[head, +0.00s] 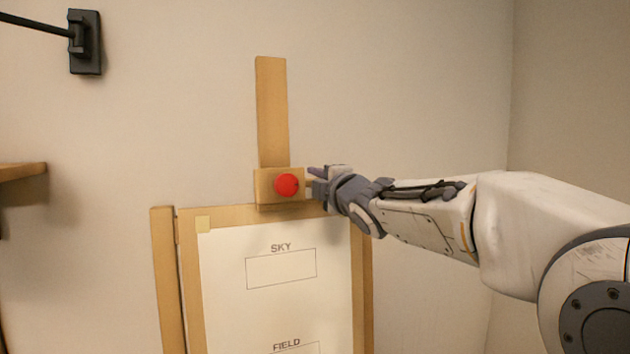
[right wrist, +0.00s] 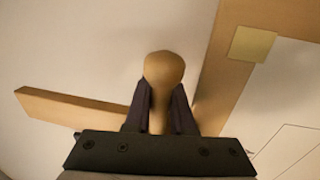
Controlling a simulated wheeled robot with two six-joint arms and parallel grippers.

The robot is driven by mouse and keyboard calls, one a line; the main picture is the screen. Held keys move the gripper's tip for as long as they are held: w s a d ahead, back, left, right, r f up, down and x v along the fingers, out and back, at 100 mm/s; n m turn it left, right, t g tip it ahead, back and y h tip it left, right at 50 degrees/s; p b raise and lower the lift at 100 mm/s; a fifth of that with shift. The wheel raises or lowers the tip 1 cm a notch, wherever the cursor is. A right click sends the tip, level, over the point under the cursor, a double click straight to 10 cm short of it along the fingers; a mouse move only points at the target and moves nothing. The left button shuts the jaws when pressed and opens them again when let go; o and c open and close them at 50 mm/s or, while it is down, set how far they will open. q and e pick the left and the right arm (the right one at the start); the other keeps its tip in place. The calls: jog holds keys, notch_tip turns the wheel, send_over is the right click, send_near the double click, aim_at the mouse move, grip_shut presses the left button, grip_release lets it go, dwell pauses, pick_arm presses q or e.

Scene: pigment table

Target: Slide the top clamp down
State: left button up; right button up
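The top clamp (head: 265,187) is a wooden block with a red round knob (head: 287,185), set on the upright wooden mast (head: 272,110) of an easel. It sits at the top edge of the board frame (head: 190,270); whether it touches the frame I cannot tell. My right gripper (head: 316,185) is at the clamp's right side. In the right wrist view its dark fingers (right wrist: 160,108) close on both sides of a rounded tan handle (right wrist: 163,70), which appears to be the clamp's. My left gripper is not in view.
White paper (head: 225,300) with outlined boxes marked SKY and FIELD fills the frame, with a yellowish square (head: 203,224) at its corner. A black wall fixture (head: 86,42) is at the upper left, a wooden shelf edge (head: 20,171) below it. The wall around the mast is clear.

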jog(key=o, duration=0.4)
jog(key=b+v, duration=0.1)
jog(key=v, duration=0.9)
jog(key=shift+s+d+b, duration=0.1)
jog(key=shift+s+b, duration=0.1)
jog(key=shift+b, duration=0.1)
